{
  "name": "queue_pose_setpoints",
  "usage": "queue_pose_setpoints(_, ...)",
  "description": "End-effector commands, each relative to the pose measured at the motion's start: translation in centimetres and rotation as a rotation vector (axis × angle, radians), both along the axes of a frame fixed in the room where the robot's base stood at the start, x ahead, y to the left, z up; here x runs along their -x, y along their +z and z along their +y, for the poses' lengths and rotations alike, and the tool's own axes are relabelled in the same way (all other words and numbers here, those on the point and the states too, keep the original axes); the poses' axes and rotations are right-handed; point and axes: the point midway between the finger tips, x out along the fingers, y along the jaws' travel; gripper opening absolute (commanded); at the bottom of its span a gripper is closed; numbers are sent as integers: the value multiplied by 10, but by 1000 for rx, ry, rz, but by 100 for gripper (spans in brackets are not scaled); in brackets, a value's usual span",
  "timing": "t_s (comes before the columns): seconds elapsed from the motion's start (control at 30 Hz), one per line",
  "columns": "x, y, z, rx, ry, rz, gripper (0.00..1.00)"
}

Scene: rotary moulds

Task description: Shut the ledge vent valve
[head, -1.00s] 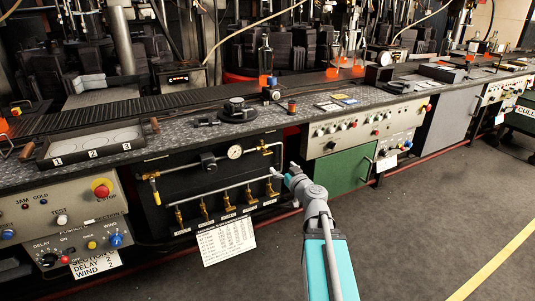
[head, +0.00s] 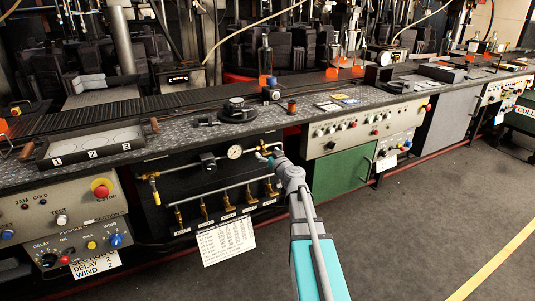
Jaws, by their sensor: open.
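A black panel (head: 219,179) under the ledge carries an upper pipe with a round gauge (head: 235,152), and a lower pipe with several small brass valves (head: 203,208). A brass valve (head: 262,148) is at the right end of the upper pipe, and a valve with a yellow handle (head: 155,192) hangs at its left end. The labels are too small to read, so I cannot tell which one is the ledge vent valve. My gripper (head: 266,154) is open at the right brass valve and partly hides it. I cannot tell whether they touch.
The ledge (head: 189,128) above holds a black round fitting (head: 236,107) and a tray with numbered discs (head: 90,146). A white chart (head: 226,240) hangs below the panel. A green door (head: 342,173) is to the right. The floor at right is clear.

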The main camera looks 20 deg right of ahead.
Motion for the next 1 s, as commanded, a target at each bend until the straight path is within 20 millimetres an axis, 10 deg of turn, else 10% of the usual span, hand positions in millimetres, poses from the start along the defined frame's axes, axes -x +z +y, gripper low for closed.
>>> queue_pose_setpoints(0.27,-1,0,1,0,1,0,94)
queue_pose_setpoints(0.73,-1,0,1,0,1,0,12)
queue_pose_setpoints(1.0,-1,0,1,-18,2,1,12)
